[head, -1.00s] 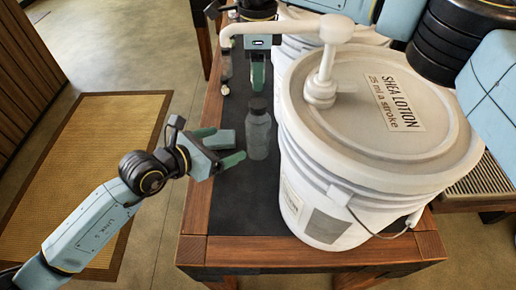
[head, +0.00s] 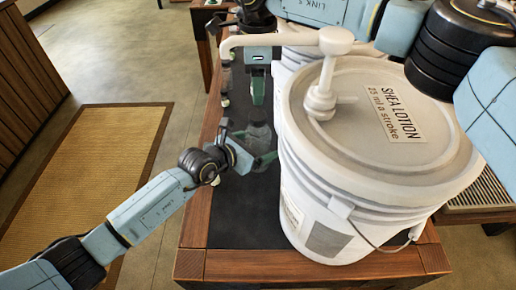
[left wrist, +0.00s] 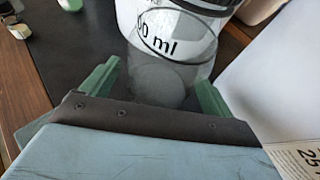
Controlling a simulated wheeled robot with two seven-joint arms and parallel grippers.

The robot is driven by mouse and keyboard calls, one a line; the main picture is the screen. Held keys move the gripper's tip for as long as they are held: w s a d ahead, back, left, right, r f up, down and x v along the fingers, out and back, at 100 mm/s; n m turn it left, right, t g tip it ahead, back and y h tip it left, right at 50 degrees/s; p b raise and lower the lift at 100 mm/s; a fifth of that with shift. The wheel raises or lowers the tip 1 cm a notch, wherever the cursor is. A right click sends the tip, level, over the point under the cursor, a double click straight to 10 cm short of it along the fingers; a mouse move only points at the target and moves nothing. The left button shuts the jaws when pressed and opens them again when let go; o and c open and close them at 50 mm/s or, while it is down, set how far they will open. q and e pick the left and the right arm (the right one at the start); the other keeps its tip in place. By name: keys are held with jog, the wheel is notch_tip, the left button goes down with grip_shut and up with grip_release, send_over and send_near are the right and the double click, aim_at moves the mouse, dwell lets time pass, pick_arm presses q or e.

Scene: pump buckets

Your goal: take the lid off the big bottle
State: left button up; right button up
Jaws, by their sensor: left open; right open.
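The big bottle (head: 258,132) is clear with a dark lid and stands upright on the dark table mat, left of the large white bucket. In the left wrist view the bottle (left wrist: 165,75) shows printed "ml" marking, with its dark lid (left wrist: 207,4) at the top edge. My left gripper (head: 254,153) is open, low at the bottle, with its fingers (left wrist: 157,80) on either side of it; contact is not clear. My right gripper (head: 258,92) is open and points down just above the bottle. It partly hides the lid in the head view.
The white lotion bucket (head: 390,170) with its pump (head: 325,75) stands close to the bottle's right. Another bucket is behind it. Small items (left wrist: 18,27) stand farther along the mat. The wooden table edge (head: 192,235) is at the left, with open floor beyond.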

pick_arm(q)
jog(key=shift+w+d+f, duration=0.1)
jog(key=shift+w+d, duration=0.1)
jog(key=shift+d, duration=0.05)
